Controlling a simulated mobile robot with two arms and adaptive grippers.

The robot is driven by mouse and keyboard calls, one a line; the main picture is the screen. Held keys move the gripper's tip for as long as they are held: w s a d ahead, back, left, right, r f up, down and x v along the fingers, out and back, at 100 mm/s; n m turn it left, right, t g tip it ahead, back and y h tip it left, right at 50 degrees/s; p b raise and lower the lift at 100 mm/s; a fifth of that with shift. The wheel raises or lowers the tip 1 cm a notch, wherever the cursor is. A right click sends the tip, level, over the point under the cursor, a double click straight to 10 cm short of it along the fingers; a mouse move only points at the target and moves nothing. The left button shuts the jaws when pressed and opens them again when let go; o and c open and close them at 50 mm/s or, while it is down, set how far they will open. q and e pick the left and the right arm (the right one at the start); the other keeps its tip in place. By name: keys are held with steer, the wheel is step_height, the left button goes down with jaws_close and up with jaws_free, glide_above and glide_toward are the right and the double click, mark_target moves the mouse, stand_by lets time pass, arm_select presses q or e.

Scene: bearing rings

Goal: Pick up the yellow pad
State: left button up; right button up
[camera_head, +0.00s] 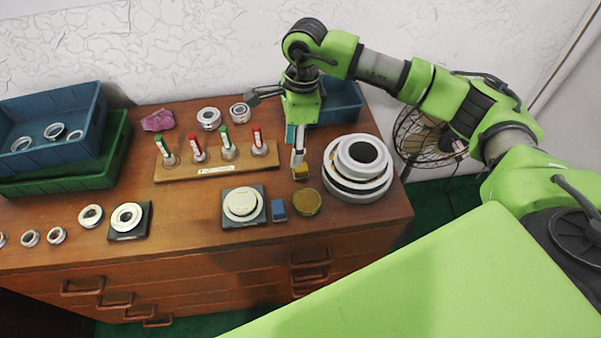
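The yellow pad (301,173) is a small block on the right part of the wooden cabinet top, right of the wooden ring stand. My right gripper (299,164) points down with its fingertips right at the pad, covering part of it. The fingers overlap from this angle, so I cannot tell whether they are shut on the pad or apart around it. I also cannot tell whether the pad rests on the top. My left gripper is not in view.
A blue pad (279,211) and a brass disc (307,202) lie just in front. Stacked white rings (358,170) stand close on the right. A wooden stand (217,166) with red and green handled tools is on the left. A blue bin (343,101) is behind.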

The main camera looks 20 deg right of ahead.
steer(key=w+d+r+h, duration=0.1)
steer(key=w+d, duration=0.1)
steer(key=p, duration=0.2)
glide_above(301, 171)
steer(key=w, duration=0.2)
steer(key=f, duration=0.8)
steer(key=shift+s+d, duration=0.1)
steer(key=shift+s, duration=0.15)
steer(key=f+p, duration=0.1)
steer(key=f, duration=0.1)
steer(key=f+p, duration=0.1)
steer(key=f, duration=0.1)
steer(key=shift+s+d+f, duration=0.15)
steer(key=shift+s+f, duration=0.05)
steer(key=shift+f, duration=0.45)
steer(key=c, duration=1.2)
